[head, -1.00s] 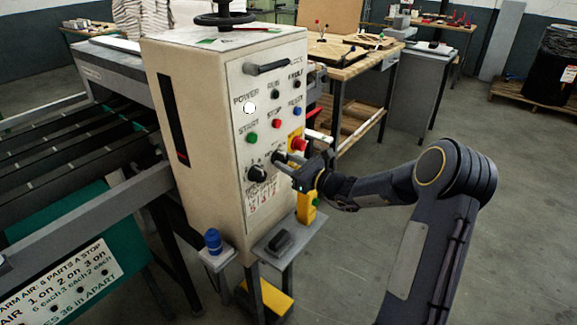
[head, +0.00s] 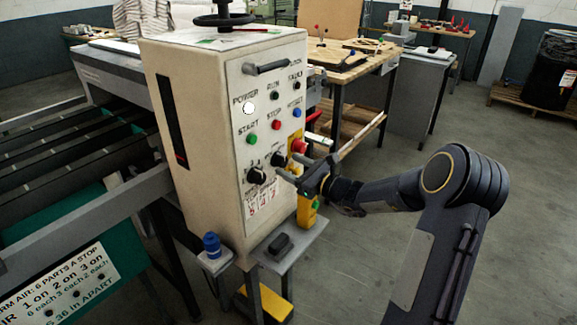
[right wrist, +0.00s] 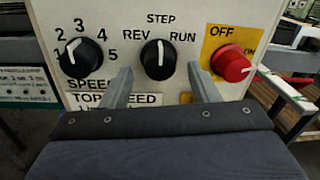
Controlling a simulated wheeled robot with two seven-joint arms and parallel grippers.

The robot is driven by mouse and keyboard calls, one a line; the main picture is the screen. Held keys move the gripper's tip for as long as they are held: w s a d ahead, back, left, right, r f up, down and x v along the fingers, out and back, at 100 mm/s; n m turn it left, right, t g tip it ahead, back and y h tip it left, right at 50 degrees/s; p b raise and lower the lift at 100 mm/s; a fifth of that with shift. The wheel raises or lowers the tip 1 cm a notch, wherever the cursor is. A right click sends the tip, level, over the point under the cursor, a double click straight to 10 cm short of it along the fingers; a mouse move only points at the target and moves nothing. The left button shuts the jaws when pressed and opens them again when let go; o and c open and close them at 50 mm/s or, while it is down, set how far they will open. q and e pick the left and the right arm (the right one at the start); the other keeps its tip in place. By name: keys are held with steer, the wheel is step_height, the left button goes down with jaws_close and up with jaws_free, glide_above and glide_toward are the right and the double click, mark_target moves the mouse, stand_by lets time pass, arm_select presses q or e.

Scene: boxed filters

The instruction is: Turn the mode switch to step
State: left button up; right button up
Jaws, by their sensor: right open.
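The mode switch (right wrist: 158,60) is a black round knob on the cream control panel, marked REV, STEP and RUN. Its white line points up, at STEP. In the head view the mode switch (head: 279,159) is small, just beyond my right gripper's fingertips. My right gripper (right wrist: 163,88) is open and empty, its two fingers apart below and to either side of the knob, with no contact visible. In the head view my right gripper (head: 296,167) is in front of the panel's lower right. My left gripper is not in view.
The speed knob (right wrist: 82,58) is left of the switch. A small shelf (head: 290,241) sticks out below the panel. Open floor lies to the right of the cabinet.

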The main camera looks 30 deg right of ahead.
steer(key=v, duration=0.6)
steer(key=shift+b, duration=0.4)
steer(key=shift+s, duration=0.1)
steer(key=s+a+r+n+g+y, duration=0.2)
steer(key=s+a+n+g, duration=0.2)
steer(key=s+a+n, duration=0.4)
steer(key=s+a+r+n+g+y, duration=0.35)
steer(key=a+n, duration=0.25)
steer(key=a, duration=0.4)
steer(key=s+f+n+g+h, duration=0.2)
steer(key=s+f+n+h, duration=0.1)
steer(key=s+n, duration=0.4)
steer(key=s+a+f+n+g+h+p, duration=0.1)
steer(key=s+f+n+h, duration=0.2)
steer(key=s+n, duration=0.4)
steer(key=s+h, duration=0.1)
steer(key=s, duration=0.3)
steer(key=shift+s+a+f+n+g, duration=0.2)
steer(key=shift+f+n+g, duration=0.15)
steer(key=shift+f+n, duration=0.05)
